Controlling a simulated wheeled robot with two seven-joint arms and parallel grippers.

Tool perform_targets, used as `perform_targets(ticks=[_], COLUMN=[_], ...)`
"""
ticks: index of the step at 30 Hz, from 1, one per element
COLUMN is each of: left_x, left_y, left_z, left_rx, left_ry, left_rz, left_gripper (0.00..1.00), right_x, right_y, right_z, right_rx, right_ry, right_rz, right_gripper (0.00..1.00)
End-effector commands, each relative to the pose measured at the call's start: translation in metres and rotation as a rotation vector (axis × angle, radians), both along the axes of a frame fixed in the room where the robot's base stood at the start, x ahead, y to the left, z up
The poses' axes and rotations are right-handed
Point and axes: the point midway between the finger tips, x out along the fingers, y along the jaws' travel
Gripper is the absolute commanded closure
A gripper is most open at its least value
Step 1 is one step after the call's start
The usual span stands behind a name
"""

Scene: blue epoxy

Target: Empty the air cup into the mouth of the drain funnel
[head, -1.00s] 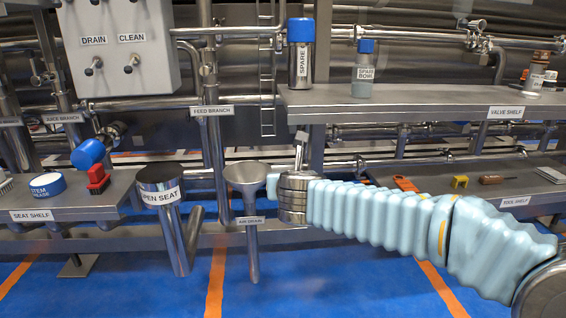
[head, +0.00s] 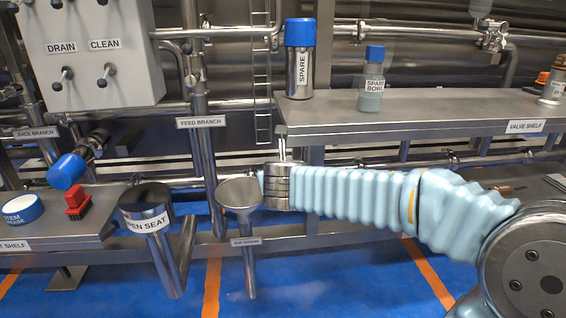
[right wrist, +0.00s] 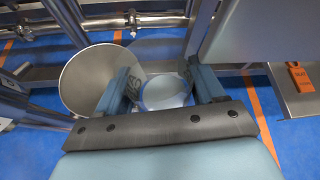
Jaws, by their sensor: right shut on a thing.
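The drain funnel (head: 239,193) stands upright on a metal pipe, with an "AIR DRAIN" label at its stem; its wide round mouth also shows in the right wrist view (right wrist: 84,82). My right gripper (head: 263,184) is just right of the funnel's mouth in the head view. In the right wrist view my right gripper (right wrist: 158,86) is shut on the air cup (right wrist: 163,94), a pale, see-through round cup between its two fingers. The cup overlaps the funnel's right edge in that view; I cannot tell if they touch. The head view does not show the cup clearly. My left gripper is out of view.
The open seat (head: 146,208) stands left of the funnel. In the right wrist view, an orange tagged item (right wrist: 300,77) lies at right.

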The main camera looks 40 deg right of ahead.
Motion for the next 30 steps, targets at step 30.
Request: perform_targets(ticks=[30], left_x=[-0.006], left_y=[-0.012], left_z=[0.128], left_rx=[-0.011], left_ry=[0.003], left_rz=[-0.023], left_gripper=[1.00], right_x=[0.034], right_y=[0.019], right_z=[-0.009], right_rx=[-0.423], right_ry=[0.790], right_rz=[0.003], right_gripper=[0.62])
